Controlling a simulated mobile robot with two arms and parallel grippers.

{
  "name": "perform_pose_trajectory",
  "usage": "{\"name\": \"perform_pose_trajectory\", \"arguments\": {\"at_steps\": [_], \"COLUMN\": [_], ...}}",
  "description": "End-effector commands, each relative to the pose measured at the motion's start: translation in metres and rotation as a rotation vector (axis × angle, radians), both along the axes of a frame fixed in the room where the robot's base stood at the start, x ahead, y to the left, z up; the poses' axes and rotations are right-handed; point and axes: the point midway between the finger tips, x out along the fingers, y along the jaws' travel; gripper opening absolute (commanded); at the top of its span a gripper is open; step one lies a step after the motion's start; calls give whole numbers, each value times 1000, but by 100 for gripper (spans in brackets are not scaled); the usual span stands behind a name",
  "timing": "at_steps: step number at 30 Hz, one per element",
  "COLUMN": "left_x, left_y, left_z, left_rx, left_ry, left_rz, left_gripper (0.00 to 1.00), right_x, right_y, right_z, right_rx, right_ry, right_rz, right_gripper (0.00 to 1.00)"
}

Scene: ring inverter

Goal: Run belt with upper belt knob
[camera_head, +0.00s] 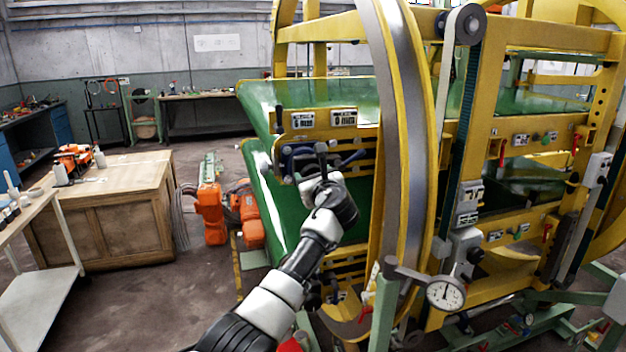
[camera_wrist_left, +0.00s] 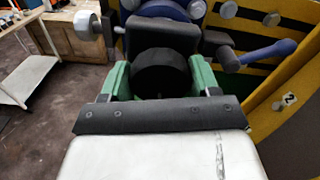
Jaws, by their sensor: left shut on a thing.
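My left gripper (camera_head: 322,160) reaches up to the front of the yellow ring inverter frame (camera_head: 330,119), just below two small label plates. In the left wrist view, the green-lined fingers of my left gripper (camera_wrist_left: 160,78) stand on both sides of a round black knob (camera_wrist_left: 160,72) and are shut on it. A dark block and a blue round part (camera_wrist_left: 165,11) lie just behind the knob. In the head view the gripper covers the knob. A blue handle (camera_wrist_left: 268,52) sticks out to the right of the fingers. My right gripper is not in view.
Green belts (camera_head: 258,99) run through the frame. A large curved ring (camera_head: 405,150) stands close on the right of my arm, with a dial gauge (camera_head: 445,293) at its lower right. Orange machine parts (camera_head: 210,215) and a wooden cabinet (camera_head: 100,225) stand left, with open floor between.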

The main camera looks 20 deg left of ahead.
Motion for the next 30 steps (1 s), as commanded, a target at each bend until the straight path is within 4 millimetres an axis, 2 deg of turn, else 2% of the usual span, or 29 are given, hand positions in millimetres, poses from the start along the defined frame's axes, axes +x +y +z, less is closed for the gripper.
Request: {"name": "perform_pose_trajectory", "arguments": {"at_steps": [30], "left_x": [0], "left_y": [0], "left_z": [-4], "left_rx": [-770], "left_ry": [-519], "left_rz": [0], "left_gripper": [38], "right_x": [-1], "right_y": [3], "right_z": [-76], "right_rx": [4], "right_ry": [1], "right_rz": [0], "right_gripper": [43]}}
